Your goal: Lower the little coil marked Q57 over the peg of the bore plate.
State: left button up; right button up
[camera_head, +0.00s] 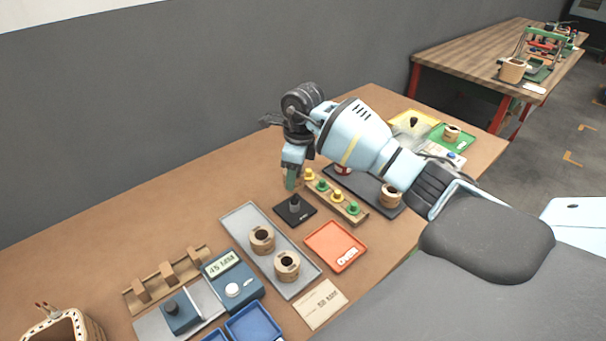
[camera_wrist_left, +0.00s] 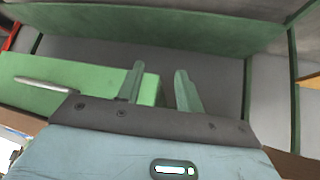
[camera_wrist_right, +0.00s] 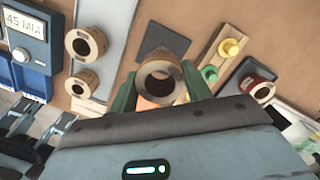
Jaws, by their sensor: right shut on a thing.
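My right gripper (camera_head: 292,172) is shut on a small tan coil (camera_wrist_right: 158,70), seen in the right wrist view with its open bore between the fingers. Any Q57 mark on it is not readable; in the head view the fingers mostly hide it. The bore plate (camera_head: 307,211) is a small black plate with a short grey peg (camera_head: 294,203), just below the gripper. In the right wrist view the held coil covers part of the plate (camera_wrist_right: 170,36) and hides the peg. My left gripper (camera_wrist_left: 158,88) is open and empty in its wrist view, outside the head view.
Two tan coils (camera_head: 262,239) (camera_head: 287,265) stand on a grey tray (camera_head: 240,216). A wooden rack (camera_head: 357,216) with yellow and green pegs lies right of the plate. A red tray (camera_head: 330,236), a blue gauge (camera_head: 233,279) and a dark tray with a coil (camera_head: 391,196) stand nearby.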

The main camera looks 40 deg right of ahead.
aim_at(294, 198)
pick_arm(q)
jog(key=shift+w, duration=0.15)
